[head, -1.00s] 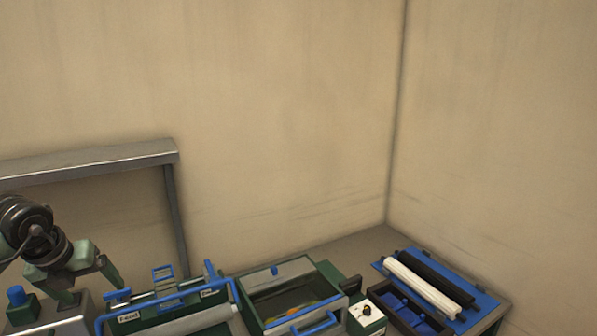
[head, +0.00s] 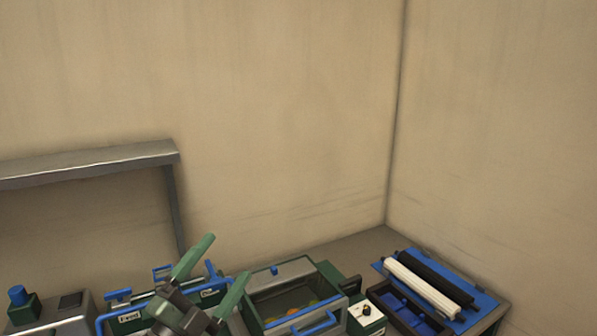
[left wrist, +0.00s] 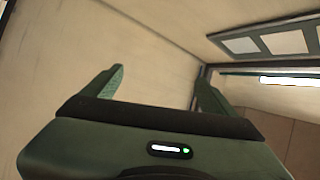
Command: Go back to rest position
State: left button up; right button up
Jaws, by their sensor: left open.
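My left gripper (head: 218,270) is in the lower left of the head view, its two green fingers spread apart and pointing up and to the right. Nothing is between the fingers. It is in front of the green and blue machine and hides part of it. In the left wrist view the same gripper (left wrist: 158,90) has its fingers wide apart and empty, with wall and ceiling behind them. My right gripper is not in view.
A green machine with blue handles (head: 128,318) stands at the lower left. A blue tray with rollers (head: 484,300) lies at the right. A grey shelf frame (head: 90,165) stands at left. The space above is clear.

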pick_arm(q)
jog(key=s+a+f+n+g+y, duration=0.3)
jog(key=a+f+n+y, duration=0.25)
jog(key=f+n, duration=0.35)
jog(key=s+a+f+n+g+y, duration=0.2)
jog(key=s+a+f+n+y, duration=0.35)
jog(key=f, duration=0.45)
jog(key=s+d+f+n+g, duration=0.1)
jog(key=s+d+f+g, duration=0.1)
jog(key=s+f+g, duration=0.65)
jog(key=s+d+f+n+g, duration=0.25)
jog(key=s+f, duration=0.35)
jog(key=s, duration=0.6)
notch_tip(320, 180, down, 29)
jog(key=g+b, duration=0.1)
jog(key=b, duration=0.4)
jog(key=s+a+f+b, duration=0.1)
jog(key=s+f+b, duration=0.1)
jog(key=s+f, duration=0.7)
jog(key=s+a+f+m+g+b, duration=0.1)
jog(key=s+a+f+b, duration=0.1)
jog(key=s+f, duration=0.7)
notch_tip(320, 180, down, 6)
jog(key=shift+a+r+g+b, duration=0.1)
jog(key=shift+a+g+b, duration=0.15)
jog(key=shift+b, duration=0.25)
